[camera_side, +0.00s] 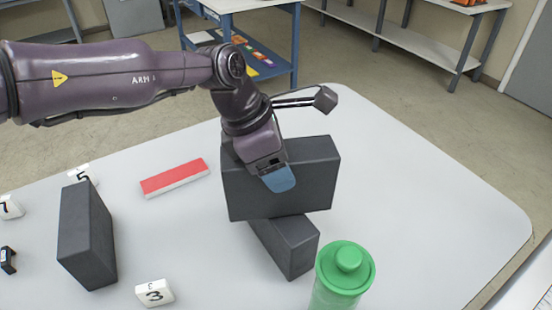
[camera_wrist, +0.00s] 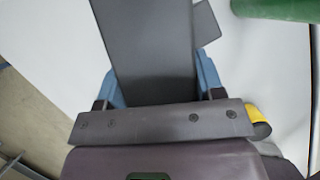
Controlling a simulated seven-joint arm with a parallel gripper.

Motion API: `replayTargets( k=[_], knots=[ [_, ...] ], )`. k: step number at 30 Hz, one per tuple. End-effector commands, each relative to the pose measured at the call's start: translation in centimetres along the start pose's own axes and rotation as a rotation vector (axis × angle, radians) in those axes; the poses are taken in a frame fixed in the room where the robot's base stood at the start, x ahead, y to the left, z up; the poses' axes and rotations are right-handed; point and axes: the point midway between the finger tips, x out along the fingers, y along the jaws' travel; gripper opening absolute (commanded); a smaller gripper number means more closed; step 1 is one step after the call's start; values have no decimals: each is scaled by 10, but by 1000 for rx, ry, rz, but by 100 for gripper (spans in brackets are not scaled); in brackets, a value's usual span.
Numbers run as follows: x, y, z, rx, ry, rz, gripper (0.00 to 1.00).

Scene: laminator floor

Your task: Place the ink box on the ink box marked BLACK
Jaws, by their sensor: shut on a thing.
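My gripper (camera_side: 279,180) is shut on a dark grey ink box (camera_side: 315,180), with a blue finger against its near face. The held box is upright and also fills the middle of the wrist view (camera_wrist: 150,45), between both blue fingers. Below it a second dark grey ink box (camera_side: 292,246) lies on the table, turned at an angle to the held one. The held box's lower edge overlaps it in the side view; I cannot tell if they touch. A third dark grey box (camera_side: 87,238) stands alone at the left. No BLACK marking is readable on any box.
A green lidded canister (camera_side: 343,275) stands just right of the lower box. A red-topped flat block (camera_side: 174,178), number markers 3 (camera_side: 154,293) and 5 (camera_side: 83,174), and a small black item (camera_side: 8,260) lie left. The white table (camera_side: 430,190) is clear at right.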

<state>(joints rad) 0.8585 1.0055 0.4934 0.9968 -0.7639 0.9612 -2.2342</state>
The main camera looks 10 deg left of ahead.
Motion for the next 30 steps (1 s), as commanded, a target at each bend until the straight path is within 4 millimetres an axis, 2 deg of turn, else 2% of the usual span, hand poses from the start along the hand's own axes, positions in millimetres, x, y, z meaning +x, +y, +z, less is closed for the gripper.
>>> replayTargets(
  k=[2,3,6,17,20,30],
  knots=[
    [1,0,0,0,-3,1,15],
    [3,0,-1,0,1,-1,64],
    [3,0,-1,0,1,-1,87],
    [-3,0,1,0,-1,1,87],
    [-16,0,1,-1,-4,2,87],
    [-88,0,1,0,-2,1,87]
  ],
)
